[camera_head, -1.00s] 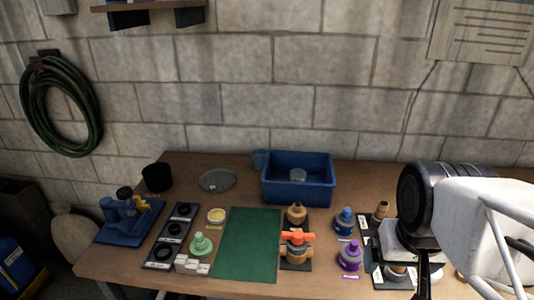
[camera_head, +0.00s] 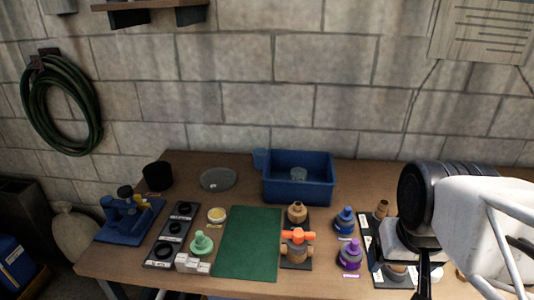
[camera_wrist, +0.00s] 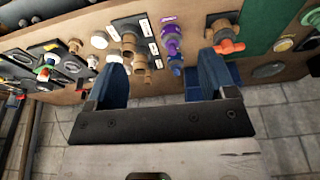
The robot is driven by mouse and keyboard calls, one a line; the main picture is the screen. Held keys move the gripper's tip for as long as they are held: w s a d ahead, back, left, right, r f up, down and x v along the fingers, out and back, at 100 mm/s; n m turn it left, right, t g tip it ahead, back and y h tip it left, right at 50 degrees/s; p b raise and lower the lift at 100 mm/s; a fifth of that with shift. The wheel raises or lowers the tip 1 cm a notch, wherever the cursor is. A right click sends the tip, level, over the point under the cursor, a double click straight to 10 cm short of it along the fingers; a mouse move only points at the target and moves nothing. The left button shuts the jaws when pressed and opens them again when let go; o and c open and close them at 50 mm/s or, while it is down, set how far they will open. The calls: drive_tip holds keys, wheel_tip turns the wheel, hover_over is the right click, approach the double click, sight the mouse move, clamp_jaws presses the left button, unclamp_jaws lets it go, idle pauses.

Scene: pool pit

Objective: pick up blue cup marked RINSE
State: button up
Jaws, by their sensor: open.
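I cannot make the cup out in the wrist view. My gripper (camera_wrist: 162,58) is open, its two blue fingers wide apart with nothing between them. It is apart from the cup, on the right side of the bench in the head view, where my arm covers the bench's right end.
The blue tub (camera_head: 299,195) holds a small clear round item. A grey dish (camera_head: 217,179) and black cup (camera_head: 158,176) stand left. Purple (camera_head: 350,256) and blue (camera_head: 344,220) bottles and an orange-handled valve (camera_head: 298,237) stand forward. The green mat (camera_head: 248,245) is bare.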

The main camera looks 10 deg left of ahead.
drive_tip(key=w+v, duration=0.1)
drive_tip(key=v, duration=0.4)
drive_tip(key=w+r+n+h, duration=0.35)
drive_tip(key=w+n, duration=0.25)
drive_tip(key=w, duration=0.8)
drive_tip(key=n+t+h, duration=0.2)
drive_tip(key=n+t, duration=0.8)
drive_tip(key=n, duration=1.5)
hover_over(257, 158)
drive_tip(key=s+a, duration=0.2)
drive_tip(key=s, duration=0.2)
wheel_tip(257, 158, down, 4)
wheel_tip(257, 158, down, 24)
drive_tip(key=shift+f, duration=0.3)
